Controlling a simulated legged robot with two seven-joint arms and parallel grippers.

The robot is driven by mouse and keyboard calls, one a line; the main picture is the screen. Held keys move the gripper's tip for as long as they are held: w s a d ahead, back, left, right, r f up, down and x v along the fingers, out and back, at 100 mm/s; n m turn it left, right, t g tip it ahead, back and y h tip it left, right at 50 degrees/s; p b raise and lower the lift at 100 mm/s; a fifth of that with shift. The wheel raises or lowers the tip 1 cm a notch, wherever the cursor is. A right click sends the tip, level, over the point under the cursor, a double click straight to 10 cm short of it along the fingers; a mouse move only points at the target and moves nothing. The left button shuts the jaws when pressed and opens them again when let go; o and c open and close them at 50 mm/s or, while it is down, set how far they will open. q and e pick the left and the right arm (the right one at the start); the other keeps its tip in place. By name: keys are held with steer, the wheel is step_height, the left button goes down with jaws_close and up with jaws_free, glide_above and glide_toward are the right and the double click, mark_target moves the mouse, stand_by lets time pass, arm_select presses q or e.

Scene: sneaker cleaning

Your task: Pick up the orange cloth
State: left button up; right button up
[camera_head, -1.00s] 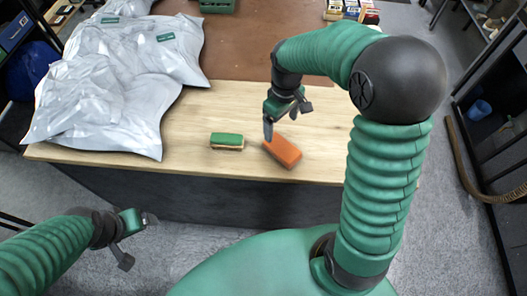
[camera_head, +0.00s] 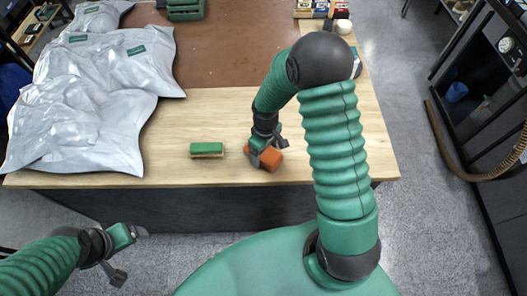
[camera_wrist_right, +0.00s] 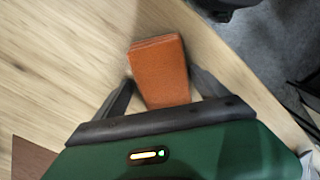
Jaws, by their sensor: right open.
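The orange cloth (camera_head: 267,161) is a folded block lying on the wooden table near its front edge. In the right wrist view the cloth (camera_wrist_right: 158,68) lies between the two dark fingers of my right gripper (camera_wrist_right: 162,90), with a gap on each side. My right gripper (camera_head: 259,153) is open, directly over the cloth, and hides part of it in the head view. My left gripper (camera_head: 128,256) is open and empty at the lower left, in front of the table and away from the cloth.
A green-topped brush or sponge (camera_head: 207,149) lies left of the cloth on the wooden table (camera_head: 200,110). Silver-grey bags (camera_head: 80,120) cover the table's left side. A brown mat (camera_head: 235,50), green box (camera_head: 185,9) and small boxes (camera_head: 322,8) are at the back. Bare wood lies behind the cloth.

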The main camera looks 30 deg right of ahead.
steer(key=shift+s+d, duration=0.1)
steer(key=c, duration=0.5)
steer(key=shift+a+r, duration=0.1)
steer(key=shift+a, duration=0.4)
steer(key=c, duration=0.9)
